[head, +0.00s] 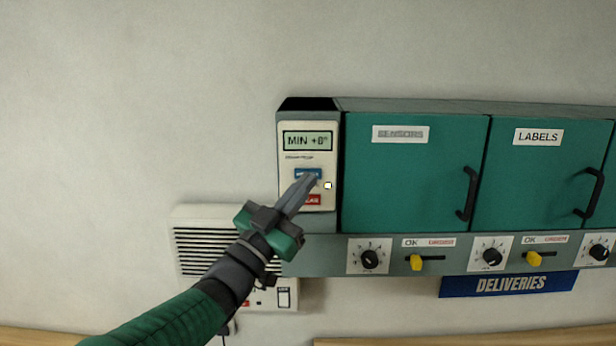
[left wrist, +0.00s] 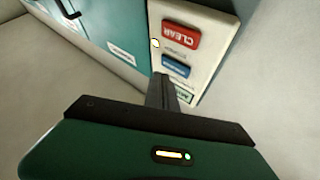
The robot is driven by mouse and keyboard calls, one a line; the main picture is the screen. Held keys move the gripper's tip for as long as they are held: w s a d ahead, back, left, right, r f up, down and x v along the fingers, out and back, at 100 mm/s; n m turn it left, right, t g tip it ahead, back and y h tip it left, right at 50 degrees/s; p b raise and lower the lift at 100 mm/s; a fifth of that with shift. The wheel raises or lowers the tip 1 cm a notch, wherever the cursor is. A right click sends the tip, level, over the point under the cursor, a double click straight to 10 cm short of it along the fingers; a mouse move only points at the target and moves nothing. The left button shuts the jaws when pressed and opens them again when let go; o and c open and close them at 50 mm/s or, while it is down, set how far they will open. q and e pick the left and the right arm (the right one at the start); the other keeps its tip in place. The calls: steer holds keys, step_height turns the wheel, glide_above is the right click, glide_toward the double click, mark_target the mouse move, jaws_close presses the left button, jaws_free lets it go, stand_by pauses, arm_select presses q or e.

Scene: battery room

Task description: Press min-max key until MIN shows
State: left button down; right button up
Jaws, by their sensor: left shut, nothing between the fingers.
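The display (head: 307,141) on the cream panel (head: 291,163) reads "MIN +0°" in the head view. Below it is the blue key (head: 308,173), its label partly covered, and below that the red key (head: 313,199), marked CLEAR in the left wrist view (left wrist: 181,27). My left gripper (head: 309,179) is shut and empty, its tips over the lower edge of the blue key in the head view. The blue key also shows in the left wrist view (left wrist: 176,66), just beyond the tips. I cannot tell whether the tips touch it. My right gripper is not in view.
Right of the panel are green cabinet doors, SENSORS (head: 410,185) and LABELS (head: 535,185), with black handles. Knobs and yellow sliders (head: 416,262) line the strip below. A vented white box (head: 195,225) is on the wall at lower left. The wall further left is bare.

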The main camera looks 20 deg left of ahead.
arm_select(q)
steer(key=s+b, duration=0.1)
steer(key=s, duration=0.1)
steer(key=s+d+b, duration=0.1)
steer(key=s, duration=0.1)
steer(key=shift+s+d, duration=0.2)
steer(key=shift+s, duration=0.1)
steer(key=shift+w, duration=0.1)
steer(key=shift+a, duration=0.1)
